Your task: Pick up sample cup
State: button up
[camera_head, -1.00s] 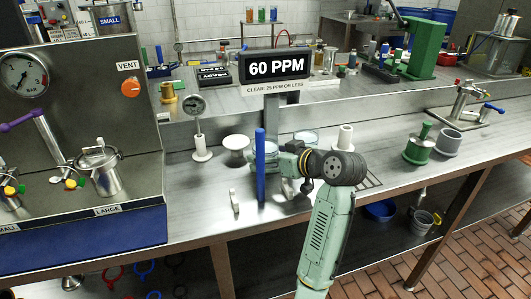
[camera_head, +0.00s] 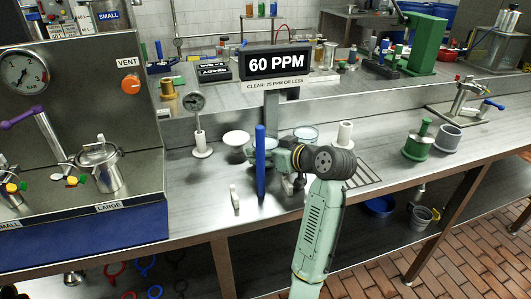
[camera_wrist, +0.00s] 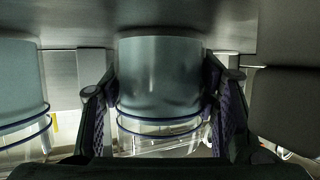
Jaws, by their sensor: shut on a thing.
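A sample cup (camera_wrist: 160,75) sits between the two fingers of my gripper (camera_wrist: 160,100) in the wrist view. It is clear with blue rings, and its body looks grey-teal. The fingers press on both its sides, so my gripper is shut on it. A second, similar cup (camera_wrist: 18,85) stands apart at the left edge of that view. In the head view my wrist hides the held cup and most of the gripper over the bench.
A blue upright rod (camera_head: 260,165) stands close left of my wrist, with a small white piece (camera_head: 235,198) beside it. A white dish (camera_head: 236,139), a gauge on a stand (camera_head: 195,125) and a white cylinder (camera_head: 345,134) are nearby. The 60 PPM display (camera_head: 277,65) stands behind.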

jog(key=c, duration=0.5)
jog(key=shift+r, duration=0.1)
